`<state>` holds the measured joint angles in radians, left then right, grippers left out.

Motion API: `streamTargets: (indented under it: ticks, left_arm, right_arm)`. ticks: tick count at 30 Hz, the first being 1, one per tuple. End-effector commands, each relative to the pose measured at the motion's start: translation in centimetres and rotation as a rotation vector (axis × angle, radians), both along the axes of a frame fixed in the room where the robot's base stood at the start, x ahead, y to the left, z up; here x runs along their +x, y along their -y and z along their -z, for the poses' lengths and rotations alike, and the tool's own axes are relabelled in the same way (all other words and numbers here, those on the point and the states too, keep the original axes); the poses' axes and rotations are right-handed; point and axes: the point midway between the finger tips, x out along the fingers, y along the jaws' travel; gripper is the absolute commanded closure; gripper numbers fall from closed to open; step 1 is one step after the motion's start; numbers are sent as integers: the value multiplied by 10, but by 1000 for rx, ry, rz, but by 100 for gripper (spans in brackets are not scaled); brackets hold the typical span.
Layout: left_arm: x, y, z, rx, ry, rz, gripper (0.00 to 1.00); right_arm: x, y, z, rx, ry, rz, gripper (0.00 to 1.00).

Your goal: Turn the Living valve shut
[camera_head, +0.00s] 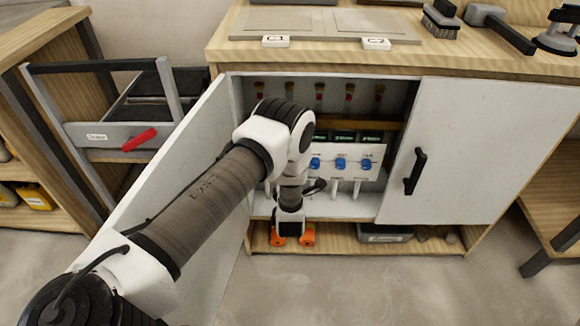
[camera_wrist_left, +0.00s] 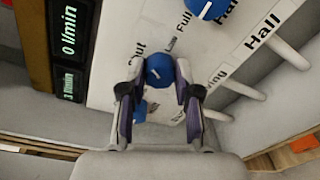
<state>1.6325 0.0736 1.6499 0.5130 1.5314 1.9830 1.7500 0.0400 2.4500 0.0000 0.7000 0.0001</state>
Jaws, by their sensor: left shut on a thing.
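The white valve panel (camera_head: 329,152) is inside the open cabinet, with several blue knobs. My left arm reaches in from the left and hides part of the panel in the head view. In the left wrist view, my left gripper (camera_wrist_left: 160,82) is shut on a blue knob (camera_wrist_left: 159,69), one finger on each side of it. A partly hidden label ending in "ing" (camera_wrist_left: 216,76) is on the pipe beside it, which fits Living. A white mark shows on the knob, but its exact setting is unclear. The Hall label (camera_wrist_left: 263,31) is to the upper right. My right gripper is not in view.
Another blue knob (camera_wrist_left: 207,8) is above, near the Hall label. The left cabinet door (camera_head: 180,170) stands open beside my arm; the right door (camera_head: 455,150) covers the cabinet's right part.

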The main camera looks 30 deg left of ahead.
Motion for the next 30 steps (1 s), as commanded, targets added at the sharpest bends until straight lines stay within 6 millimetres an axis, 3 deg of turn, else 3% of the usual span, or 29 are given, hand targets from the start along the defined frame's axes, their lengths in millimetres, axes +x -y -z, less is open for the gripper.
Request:
streamTargets:
  ticks: [15, 30]
  left_arm:
    - [-1, -1, -1, -373, 227, 0, 100]
    - [-1, -2, -1, -500, 306, 0, 100]
  right_arm:
    - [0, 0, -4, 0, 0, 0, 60]
    - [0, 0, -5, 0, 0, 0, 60]
